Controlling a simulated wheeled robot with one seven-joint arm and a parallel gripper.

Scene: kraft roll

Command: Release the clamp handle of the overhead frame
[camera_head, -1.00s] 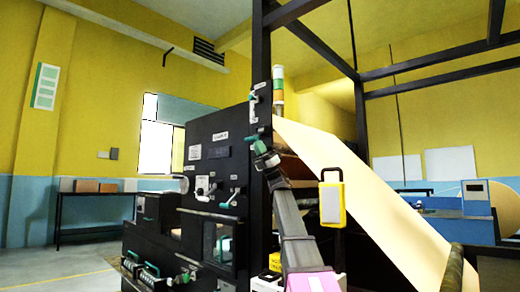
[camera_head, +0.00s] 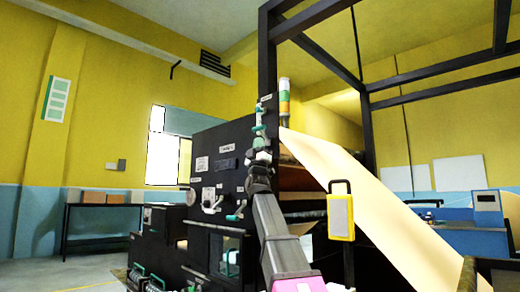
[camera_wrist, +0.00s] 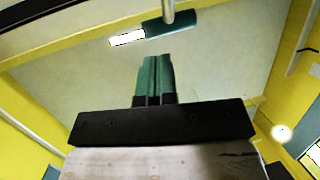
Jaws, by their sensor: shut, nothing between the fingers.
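The clamp handle (camera_wrist: 170,25) shows in the wrist view as a dark teal bar on a pale round stem, beyond my fingertips. In the head view, the small clamp (camera_head: 264,102) is on the black post of the overhead frame (camera_head: 267,60), partly hard to make out against my gripper. My gripper (camera_head: 260,129) is raised just below it in the head view. In the wrist view, the teal fingers of my gripper (camera_wrist: 156,62) are together and empty. A gap shows between the fingertips and the handle; I cannot tell its depth.
A black machine panel (camera_head: 215,155) with knobs and levers stands left of my arm. A signal light (camera_head: 284,97) stands right of the post. A sheet of kraft paper (camera_head: 350,190) slopes down to the right, with a yellow-framed tag (camera_head: 341,212) in front.

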